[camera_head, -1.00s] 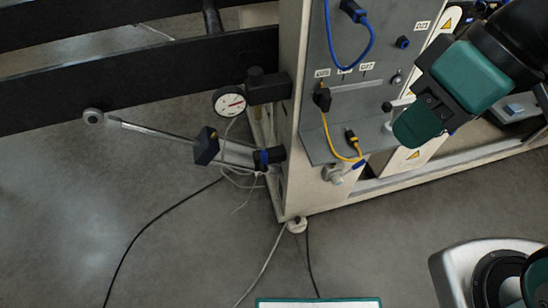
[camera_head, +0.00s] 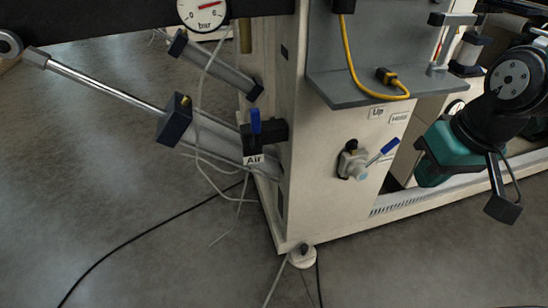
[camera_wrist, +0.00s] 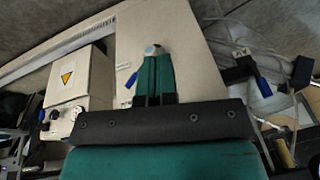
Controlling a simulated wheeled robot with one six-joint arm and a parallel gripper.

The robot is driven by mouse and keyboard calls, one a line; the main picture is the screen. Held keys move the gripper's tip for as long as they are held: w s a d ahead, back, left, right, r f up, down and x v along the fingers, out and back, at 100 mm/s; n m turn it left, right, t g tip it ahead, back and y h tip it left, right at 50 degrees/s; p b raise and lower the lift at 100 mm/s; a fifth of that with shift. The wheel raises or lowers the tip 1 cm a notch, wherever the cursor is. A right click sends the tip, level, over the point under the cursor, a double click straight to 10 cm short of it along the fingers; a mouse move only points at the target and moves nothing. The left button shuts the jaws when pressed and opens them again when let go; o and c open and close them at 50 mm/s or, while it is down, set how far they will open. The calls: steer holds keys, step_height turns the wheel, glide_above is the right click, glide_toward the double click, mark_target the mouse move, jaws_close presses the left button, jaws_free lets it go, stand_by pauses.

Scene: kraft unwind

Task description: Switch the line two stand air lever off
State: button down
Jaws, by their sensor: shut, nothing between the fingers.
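The air lever (camera_head: 254,122) is a blue handle on a black valve at the left edge of the cream stand. It points upright, above a label reading "Air". It also shows at the right of the wrist view (camera_wrist: 263,88), apart from my gripper. My gripper (camera_wrist: 152,51) has teal fingers, closed together and empty, pointing towards the cream panel. In the head view my arm is at the right, clear of the air lever; the fingertips are hard to make out there.
A second blue lever (camera_head: 382,151) sits on a valve on the stand's front, near labels including "Up". A pressure gauge (camera_head: 202,12) is cut off at the top. Cylinders and loose tubes lie left of the air valve. A grey shelf (camera_head: 345,92) juts out above. The floor in front is open.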

steer(key=w+a+f+m+t+y+b, duration=0.1)
steer(key=w+a+f+y+b, duration=0.15)
steer(key=f+b, duration=0.45)
steer(key=w+a+f+m+y+b, duration=0.1)
steer(key=w+f+b, duration=0.3)
steer(key=f, duration=0.4)
steer(key=w+a+r+m+t+y, duration=0.5)
steer(key=w+a+r+y, duration=0.3)
steer(key=r+y, duration=0.2)
step_height(320, 180, up, 2)
steer(key=shift+w+r, duration=0.2)
steer(key=shift+r, duration=0.05)
steer(key=shift+y, duration=0.25)
